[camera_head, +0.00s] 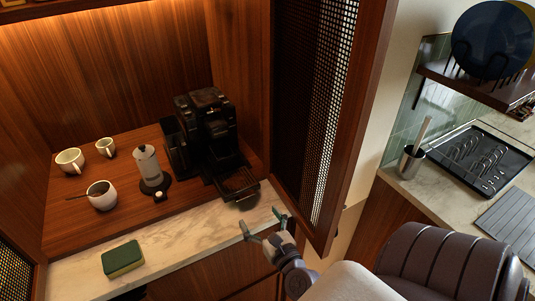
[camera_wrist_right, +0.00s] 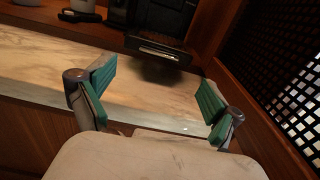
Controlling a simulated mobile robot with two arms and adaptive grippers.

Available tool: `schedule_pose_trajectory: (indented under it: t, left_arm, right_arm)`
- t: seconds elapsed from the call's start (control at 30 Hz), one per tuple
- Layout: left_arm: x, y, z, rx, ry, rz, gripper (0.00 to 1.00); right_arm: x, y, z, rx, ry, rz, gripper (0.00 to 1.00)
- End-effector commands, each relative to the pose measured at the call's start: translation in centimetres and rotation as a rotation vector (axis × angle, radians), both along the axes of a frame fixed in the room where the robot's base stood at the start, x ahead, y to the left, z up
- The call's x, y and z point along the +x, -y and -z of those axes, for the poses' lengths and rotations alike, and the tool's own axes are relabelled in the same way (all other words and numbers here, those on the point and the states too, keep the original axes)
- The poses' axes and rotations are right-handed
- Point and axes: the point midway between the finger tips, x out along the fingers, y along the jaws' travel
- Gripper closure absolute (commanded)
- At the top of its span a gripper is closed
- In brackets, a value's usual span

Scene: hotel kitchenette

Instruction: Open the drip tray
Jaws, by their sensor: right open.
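The black coffee machine (camera_head: 208,125) stands on the wooden shelf of the cabinet. Its drip tray (camera_head: 239,184), with a brownish grate, juts forward at its base above the marble edge. In the right wrist view the tray's front (camera_wrist_right: 158,50) shows at the top centre, with a light strip on it. My right gripper (camera_head: 262,226) is open and empty, in front of and below the tray, at the marble edge. Its green-padded fingers (camera_wrist_right: 155,90) are spread wide and apart from the tray. My left gripper is not in view.
An open cabinet door with a mesh panel (camera_head: 330,110) stands close to the right of my right gripper. The marble strip (camera_head: 190,238) before the machine is clear.

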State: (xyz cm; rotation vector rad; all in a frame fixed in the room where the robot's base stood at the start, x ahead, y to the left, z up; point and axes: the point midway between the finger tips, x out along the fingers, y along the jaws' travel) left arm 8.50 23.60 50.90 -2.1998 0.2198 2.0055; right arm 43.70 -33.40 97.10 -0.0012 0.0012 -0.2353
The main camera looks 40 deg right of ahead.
Motion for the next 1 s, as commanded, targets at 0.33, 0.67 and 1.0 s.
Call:
schedule_pose_trajectory:
  t: [0.33, 0.67, 1.0]
  left_arm:
    - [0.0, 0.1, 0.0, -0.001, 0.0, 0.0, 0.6]
    - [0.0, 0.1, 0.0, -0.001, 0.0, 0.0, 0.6]
    - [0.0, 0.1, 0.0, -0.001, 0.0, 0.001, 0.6]
  right_arm:
    - [-4.6, -1.1, 0.0, 0.0, 0.0, -0.001, 0.08]
    - [-4.9, -1.2, 0.0, 0.001, 0.001, 0.0, 0.08]
    - [-4.8, -1.3, 0.4, -0.013, -0.009, -0.003, 0.08]
